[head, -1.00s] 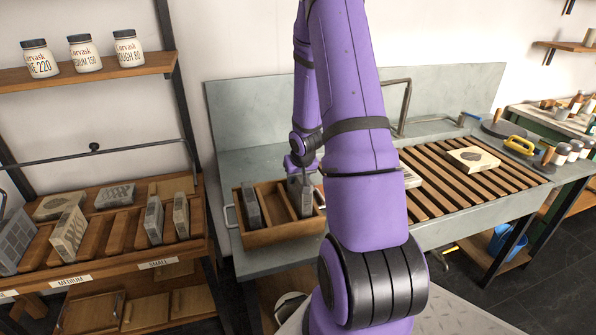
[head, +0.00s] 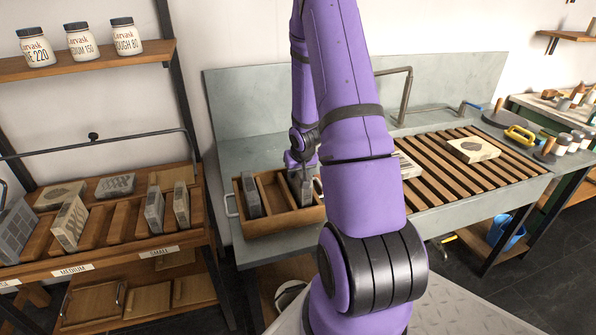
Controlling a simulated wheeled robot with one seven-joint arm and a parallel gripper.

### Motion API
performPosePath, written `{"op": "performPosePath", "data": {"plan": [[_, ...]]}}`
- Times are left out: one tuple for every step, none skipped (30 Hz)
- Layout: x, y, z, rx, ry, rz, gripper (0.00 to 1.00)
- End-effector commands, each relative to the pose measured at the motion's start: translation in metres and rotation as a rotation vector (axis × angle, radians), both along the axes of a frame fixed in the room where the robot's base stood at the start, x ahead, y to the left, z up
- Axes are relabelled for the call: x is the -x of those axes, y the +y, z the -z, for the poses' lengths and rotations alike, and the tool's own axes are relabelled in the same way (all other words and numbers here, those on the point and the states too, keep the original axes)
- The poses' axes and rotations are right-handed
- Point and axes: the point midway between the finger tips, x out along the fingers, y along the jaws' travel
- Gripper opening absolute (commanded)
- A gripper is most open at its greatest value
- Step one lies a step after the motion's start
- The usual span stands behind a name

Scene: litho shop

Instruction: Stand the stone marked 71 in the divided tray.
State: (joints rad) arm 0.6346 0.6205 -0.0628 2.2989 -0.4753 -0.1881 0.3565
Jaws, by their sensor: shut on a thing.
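The divided wooden tray (head: 284,225) stands on the grey bench, left of my arm. A dark grey stone (head: 251,196) stands upright in its left compartment. My gripper (head: 300,171) is over the right part of the tray, shut on another dark grey stone (head: 305,191). This held stone is upright, with its lower part inside the right compartment. I cannot tell whether it touches the tray floor. The middle compartment looks empty. No number is readable on either stone, and my arm hides part of the tray's right side.
A wooden rack (head: 120,222) at left holds several stones, with shelf labels below. Jars (head: 82,40) stand on the shelf above. A slatted board (head: 450,180) at right bears a pale stone (head: 472,150). A bent pipe (head: 408,95) rises behind the bench.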

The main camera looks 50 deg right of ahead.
Motion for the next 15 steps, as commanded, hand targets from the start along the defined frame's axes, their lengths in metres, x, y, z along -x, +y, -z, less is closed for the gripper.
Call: {"op": "performPosePath", "data": {"plan": [[-0.0011,-0.0008,-0.0009,0.002,-0.003,0.0,0.0],[-0.0011,-0.0007,-0.0007,0.002,-0.003,0.0,0.0],[-0.0012,-0.0007,-0.0001,0.002,-0.003,0.0,0.0],[-0.0012,-0.0007,0.0002,0.002,-0.003,0.0,0.0],[-0.0012,-0.0008,0.0006,0.002,-0.003,0.0,0.0],[-0.0012,-0.0007,0.0012,0.002,-0.003,0.0,0.0],[-0.0012,-0.0007,0.0015,0.002,-0.003,0.0,0.0],[-0.0012,-0.0007,0.0019,0.002,-0.003,0.0,0.0],[-0.0012,-0.0006,0.0023,0.002,-0.003,0.0,0.0],[-0.0012,-0.0006,0.0028,0.002,-0.003,0.0,0.0],[-0.0012,-0.0006,0.0031,0.002,-0.003,0.0,0.0],[-0.0012,-0.0007,0.0036,0.002,-0.003,0.0,0.0],[-0.0012,-0.0007,0.004,0.002,-0.003,0.0,0.0],[-0.0013,-0.0008,0.0044,0.002,-0.003,0.0,0.0],[-0.0013,-0.0007,0.0048,0.002,-0.003,0.0,0.0]]}}
